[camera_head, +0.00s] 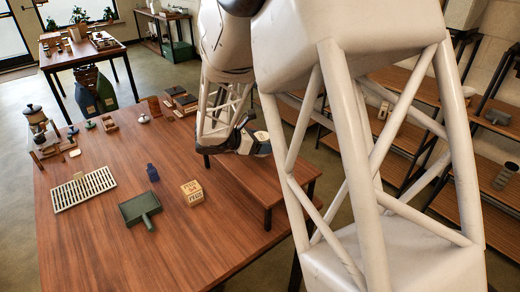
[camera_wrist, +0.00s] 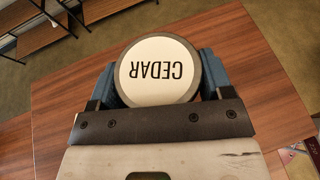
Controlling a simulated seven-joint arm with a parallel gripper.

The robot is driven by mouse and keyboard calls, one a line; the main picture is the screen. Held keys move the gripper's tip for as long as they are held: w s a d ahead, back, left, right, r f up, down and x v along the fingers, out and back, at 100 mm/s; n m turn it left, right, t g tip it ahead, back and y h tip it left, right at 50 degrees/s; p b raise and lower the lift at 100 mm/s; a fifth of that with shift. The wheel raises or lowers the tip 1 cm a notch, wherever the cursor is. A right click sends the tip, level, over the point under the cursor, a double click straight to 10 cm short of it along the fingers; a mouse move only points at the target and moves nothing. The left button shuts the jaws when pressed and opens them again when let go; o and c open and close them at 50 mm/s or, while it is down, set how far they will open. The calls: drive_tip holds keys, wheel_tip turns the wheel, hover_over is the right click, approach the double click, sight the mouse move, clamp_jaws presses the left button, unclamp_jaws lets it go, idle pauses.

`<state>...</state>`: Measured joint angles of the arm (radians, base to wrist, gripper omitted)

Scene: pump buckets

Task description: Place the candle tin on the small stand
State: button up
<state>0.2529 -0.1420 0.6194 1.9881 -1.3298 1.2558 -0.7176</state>
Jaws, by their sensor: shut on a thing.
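My gripper (camera_wrist: 158,80) is shut on the candle tin (camera_wrist: 158,62), a round tin with a cream lid reading CEDAR and a dark rim. The blue fingers hold it from both sides. In the head view my gripper (camera_head: 257,143) is over the far part of the small stand (camera_head: 262,186), a low reddish-brown wooden bench with dark legs at the right side of the table. In the wrist view wood lies below the tin (camera_wrist: 235,45); the gap between tin and wood is hard to judge. The tin is mostly hidden in the head view.
On the table (camera_head: 110,240) are a white slatted rack (camera_head: 85,190), a green dustpan-like tray (camera_head: 139,208), a blue bottle (camera_head: 152,173) and a wooden box (camera_head: 192,192). Several small items stand at the far end. Shelves (camera_head: 400,140) line the right. The stand's near top looks clear.

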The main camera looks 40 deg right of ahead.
drive_tip(key=shift+w+d+f, duration=0.15)
drive_tip(key=shift+w+d, duration=0.1)
drive_tip(key=shift+w, duration=0.2)
drive_tip(key=shift+f, duration=1.65)
drive_tip(key=shift+f, duration=0.1)
drive_tip(key=o, duration=1)
drive_tip(key=shift+a, duration=0.1)
drive_tip(key=shift+v, duration=6)
